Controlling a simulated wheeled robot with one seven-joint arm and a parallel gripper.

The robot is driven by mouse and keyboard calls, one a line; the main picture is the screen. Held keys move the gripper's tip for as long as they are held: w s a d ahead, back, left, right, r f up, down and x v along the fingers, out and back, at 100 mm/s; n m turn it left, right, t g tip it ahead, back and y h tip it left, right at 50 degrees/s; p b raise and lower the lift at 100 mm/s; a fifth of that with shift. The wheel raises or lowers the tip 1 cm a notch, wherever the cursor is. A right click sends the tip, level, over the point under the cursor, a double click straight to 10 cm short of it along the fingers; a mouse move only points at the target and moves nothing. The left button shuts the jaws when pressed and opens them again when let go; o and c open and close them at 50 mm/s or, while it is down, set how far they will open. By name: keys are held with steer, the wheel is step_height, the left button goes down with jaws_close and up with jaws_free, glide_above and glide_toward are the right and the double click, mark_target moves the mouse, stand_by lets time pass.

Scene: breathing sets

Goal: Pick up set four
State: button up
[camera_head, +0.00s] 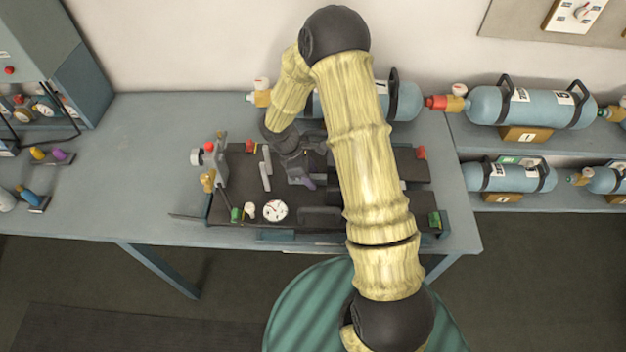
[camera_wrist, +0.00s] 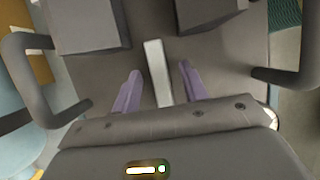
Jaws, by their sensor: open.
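My gripper (camera_wrist: 155,88) is open, its two purple fingers apart. In the wrist view a pale flat bar (camera_wrist: 156,65) lies between and beyond the fingers; I cannot tell whether they touch it. In the head view my gripper (camera_head: 302,180) is low over a dark board (camera_head: 235,185) on the bench. Blue-grey cylinders with black handles are in view: one (camera_head: 408,102) partly behind my arm at the back of the bench, one (camera_head: 535,107) on the upper right shelf, and one (camera_head: 492,178) on the lower shelf. Their labels are too small to read surely, so I cannot tell which is set four.
A pressure gauge (camera_head: 275,210) sits at the board's front edge, and a metal bracket (camera_head: 221,165) stands at its left. A blue-grey cabinet (camera_head: 65,50) stands at the back left. The bench (camera_head: 140,150) is clear between the cabinet and the board.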

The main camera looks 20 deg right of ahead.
steer(key=shift+c, duration=0.2)
jaws_close()
stand_by(0.3)
steer(key=shift+r, duration=0.1)
stand_by(0.8)
